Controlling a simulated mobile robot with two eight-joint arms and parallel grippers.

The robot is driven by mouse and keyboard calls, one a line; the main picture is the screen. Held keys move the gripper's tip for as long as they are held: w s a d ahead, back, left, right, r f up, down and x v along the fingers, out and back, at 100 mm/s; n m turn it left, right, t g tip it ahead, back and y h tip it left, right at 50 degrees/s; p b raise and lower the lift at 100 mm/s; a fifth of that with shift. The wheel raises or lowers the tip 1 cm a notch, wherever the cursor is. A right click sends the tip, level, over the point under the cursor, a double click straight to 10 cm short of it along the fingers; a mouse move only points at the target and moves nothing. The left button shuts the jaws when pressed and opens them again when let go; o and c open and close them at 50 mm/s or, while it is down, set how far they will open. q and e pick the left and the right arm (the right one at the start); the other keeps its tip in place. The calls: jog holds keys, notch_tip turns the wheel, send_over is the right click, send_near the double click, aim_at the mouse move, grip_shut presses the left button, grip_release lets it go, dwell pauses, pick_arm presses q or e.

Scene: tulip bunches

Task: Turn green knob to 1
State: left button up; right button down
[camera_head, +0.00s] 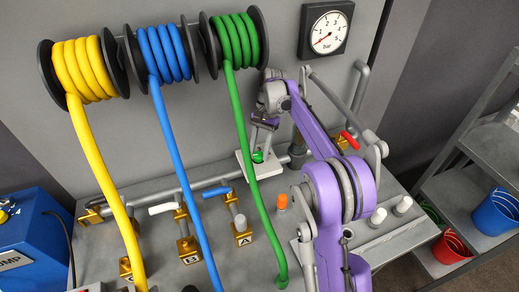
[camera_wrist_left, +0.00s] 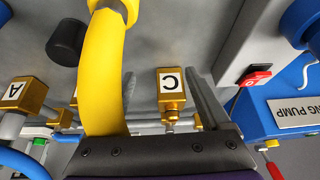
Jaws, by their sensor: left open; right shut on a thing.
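The green knob (camera_head: 258,156) sits on a white plate (camera_head: 246,176) on the bench top, below the green hose reel. My right gripper (camera_head: 261,143) reaches down from above and is shut on the green knob, hiding most of it. I cannot read any marks around the knob. My left gripper (camera_wrist_left: 160,75) shows only in the left wrist view, partly behind the yellow hose (camera_wrist_left: 103,80). It is open, and a brass block marked C (camera_wrist_left: 171,83) lies in view between its fingers.
A green hose (camera_head: 240,120) hangs close beside my right gripper. A gauge (camera_head: 327,30) is on the wall above. An orange cap (camera_head: 282,201) and white caps (camera_head: 378,216) stand on the bench. A blue pump (camera_head: 28,235) is at the left, and a shelf with buckets (camera_head: 497,213) at the right.

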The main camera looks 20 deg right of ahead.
jog(key=shift+c, duration=2.1)
grip_release()
